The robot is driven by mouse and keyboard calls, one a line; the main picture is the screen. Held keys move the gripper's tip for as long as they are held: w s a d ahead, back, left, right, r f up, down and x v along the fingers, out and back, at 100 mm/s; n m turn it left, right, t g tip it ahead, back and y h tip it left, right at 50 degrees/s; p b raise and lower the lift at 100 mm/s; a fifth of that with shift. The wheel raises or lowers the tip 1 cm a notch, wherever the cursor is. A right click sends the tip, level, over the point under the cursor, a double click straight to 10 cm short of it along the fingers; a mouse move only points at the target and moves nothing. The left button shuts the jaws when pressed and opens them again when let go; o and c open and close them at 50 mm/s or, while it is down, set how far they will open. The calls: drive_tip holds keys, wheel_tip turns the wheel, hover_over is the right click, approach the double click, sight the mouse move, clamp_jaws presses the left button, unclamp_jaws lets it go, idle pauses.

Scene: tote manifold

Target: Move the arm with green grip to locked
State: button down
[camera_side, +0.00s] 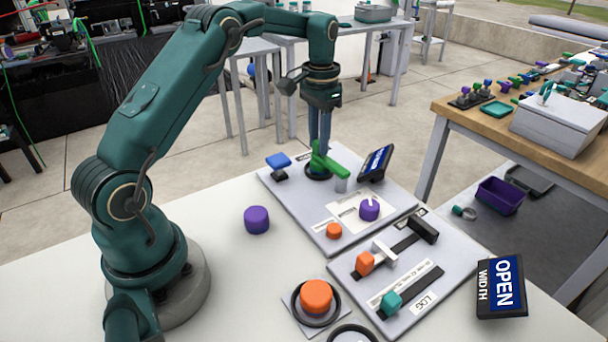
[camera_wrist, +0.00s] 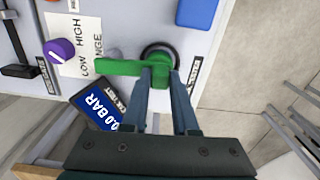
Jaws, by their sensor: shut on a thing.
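The green arm (camera_side: 333,165) sits on a grey panel (camera_side: 300,215), over a round black base (camera_side: 318,175). In the wrist view the green arm (camera_wrist: 118,67) extends left from the black base ring (camera_wrist: 160,52). My gripper (camera_side: 319,147) points straight down at the arm's upright green grip. In the wrist view my gripper's fingers (camera_wrist: 163,75) are on either side of the green grip, shut on it. A small label (camera_wrist: 195,72) lies right of the ring; its text is too small to read, so I cannot tell which position is locked.
A blue handle (camera_side: 278,161) stands left of the green arm. A display (camera_side: 376,163) stands right of it, reading 0.0 BAR in the wrist view (camera_wrist: 98,105). A purple knob (camera_side: 369,209) and orange button (camera_side: 333,231) are nearer. A slider panel (camera_side: 440,265) lies in front.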

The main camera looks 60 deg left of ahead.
drive_tip(key=shift+w+m, duration=0.35)
drive_tip(key=shift+m, duration=0.05)
drive_tip(key=c, duration=0.7)
unclamp_jaws()
drive_tip(key=shift+r, duration=2.55)
wheel_tip(320, 180, up, 8)
drive_tip(key=m+t, duration=0.1)
drive_tip(key=t, duration=0.1)
hover_over(327, 163)
drive_tip(key=s+d+r+t, duration=0.1)
drive_tip(key=s+d+r, duration=0.4)
drive_tip(key=s, duration=0.2)
drive_tip(key=s+d+f+t, duration=0.1)
drive_tip(key=s+f, duration=0.2)
drive_tip(key=s, duration=0.1)
drive_tip(key=s+d+f, duration=0.2)
drive_tip(key=s+f, duration=0.1)
drive_tip(key=s, duration=0.1)
drive_tip(key=s+d+f+n+t, duration=0.1)
drive_tip(key=s+d+f, duration=0.1)
drive_tip(key=s, duration=0.3)
drive_tip(key=shift+f+t, duration=0.3)
drive_tip(key=shift+f, duration=0.35)
